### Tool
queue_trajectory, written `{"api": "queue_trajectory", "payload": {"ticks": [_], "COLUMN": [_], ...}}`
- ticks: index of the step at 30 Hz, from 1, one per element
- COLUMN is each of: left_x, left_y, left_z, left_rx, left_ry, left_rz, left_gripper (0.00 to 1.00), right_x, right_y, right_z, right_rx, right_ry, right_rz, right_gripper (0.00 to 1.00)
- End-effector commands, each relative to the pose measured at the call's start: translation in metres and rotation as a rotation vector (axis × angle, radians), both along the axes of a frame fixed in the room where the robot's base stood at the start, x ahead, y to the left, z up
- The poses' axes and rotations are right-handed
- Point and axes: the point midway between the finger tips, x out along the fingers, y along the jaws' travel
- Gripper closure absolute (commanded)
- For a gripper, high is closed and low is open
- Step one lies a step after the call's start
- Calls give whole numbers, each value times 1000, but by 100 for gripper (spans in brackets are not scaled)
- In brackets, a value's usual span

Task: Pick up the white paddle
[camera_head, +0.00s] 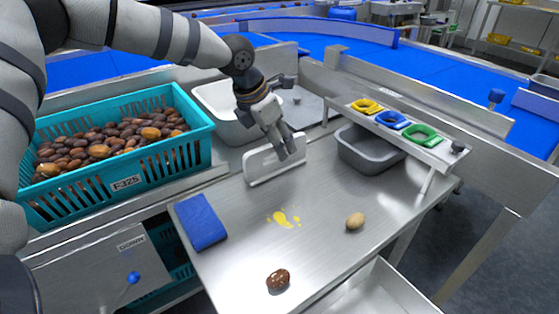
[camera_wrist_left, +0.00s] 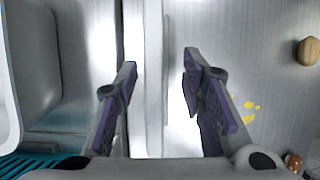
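The white paddle (camera_head: 262,168) stands upright on its long edge at the back of the steel table (camera_head: 240,250). My left gripper (camera_head: 284,148) points down over its upper edge and hides part of it. In the left wrist view the white paddle (camera_wrist_left: 154,90) runs as a narrow strip between the two fingers of my left gripper (camera_wrist_left: 160,65). The fingers are apart, with a clear gap on the right side; whether the left finger touches the paddle I cannot tell. My right gripper is not in view.
A teal crate (camera_head: 110,186) full of dates stands at left. A blue cloth (camera_head: 201,222), a yellow smear (camera_head: 285,218), a tan date (camera_head: 355,221) and a dark date (camera_head: 278,280) lie on the table. Grey tubs (camera_head: 365,150) (camera_head: 225,125) and a rack with coloured rings (camera_head: 421,134) stand behind.

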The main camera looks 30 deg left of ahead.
Motion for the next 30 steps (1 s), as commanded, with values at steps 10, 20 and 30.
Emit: {"api": "queue_trajectory", "payload": {"ticks": [10, 20, 30], "left_x": [15, 15, 15], "left_y": [0, 0, 0], "left_z": [-46, -44, -44], "left_rx": [1, 2, 1], "left_ry": [1, -2, -2], "left_rz": [0, 0, 1], "left_gripper": [63, 100, 100], "right_x": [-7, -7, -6], "right_y": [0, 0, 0], "right_z": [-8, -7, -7], "right_rx": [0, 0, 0], "right_ry": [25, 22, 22], "right_rz": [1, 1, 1], "right_gripper": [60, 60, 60]}}
